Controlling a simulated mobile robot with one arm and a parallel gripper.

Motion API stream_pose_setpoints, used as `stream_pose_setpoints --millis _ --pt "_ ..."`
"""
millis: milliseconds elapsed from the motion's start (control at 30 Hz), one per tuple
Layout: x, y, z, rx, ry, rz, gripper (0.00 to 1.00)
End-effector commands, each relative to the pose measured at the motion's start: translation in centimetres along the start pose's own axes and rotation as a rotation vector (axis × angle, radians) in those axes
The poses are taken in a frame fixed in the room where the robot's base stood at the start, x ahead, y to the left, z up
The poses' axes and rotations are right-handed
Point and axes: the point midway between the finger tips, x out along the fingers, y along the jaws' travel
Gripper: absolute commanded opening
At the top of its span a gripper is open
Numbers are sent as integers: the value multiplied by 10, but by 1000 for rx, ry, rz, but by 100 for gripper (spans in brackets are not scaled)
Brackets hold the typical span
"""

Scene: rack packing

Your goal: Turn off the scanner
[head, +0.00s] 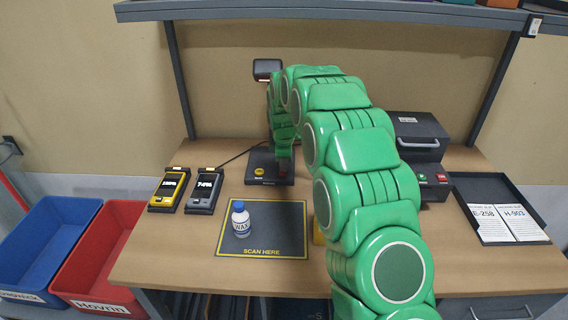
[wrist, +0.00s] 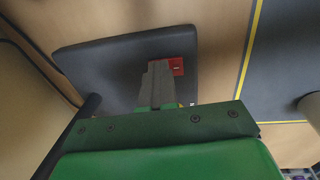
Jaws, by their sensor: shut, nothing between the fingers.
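The scanner has a dark base (head: 262,180) at the back middle of the bench and a black head (head: 267,66) above it. A yellow button (head: 259,171) is on the left of the base. My gripper (head: 284,168) is shut and empty over the right part of the base. In the wrist view, its closed grey fingers (wrist: 158,68) point at a red square switch (wrist: 178,66) on the dark base (wrist: 105,65) and partly cover it. I cannot tell whether the fingertips touch the switch.
A white bottle (head: 240,219) stands on the scan mat (head: 283,238). Two handheld devices (head: 168,190) (head: 205,190) lie at left. A dark box (head: 418,140) and a tray with paper slips (head: 480,188) are at right. Blue (head: 40,250) and red (head: 98,262) bins stand left of the bench.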

Motion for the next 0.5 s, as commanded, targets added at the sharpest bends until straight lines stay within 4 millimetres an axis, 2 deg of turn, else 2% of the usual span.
stream_pose_setpoints --millis 233,500 --pt "-3 -9 0 0 0 -2 0" --pt "-3 -10 0 0 0 -1 0"
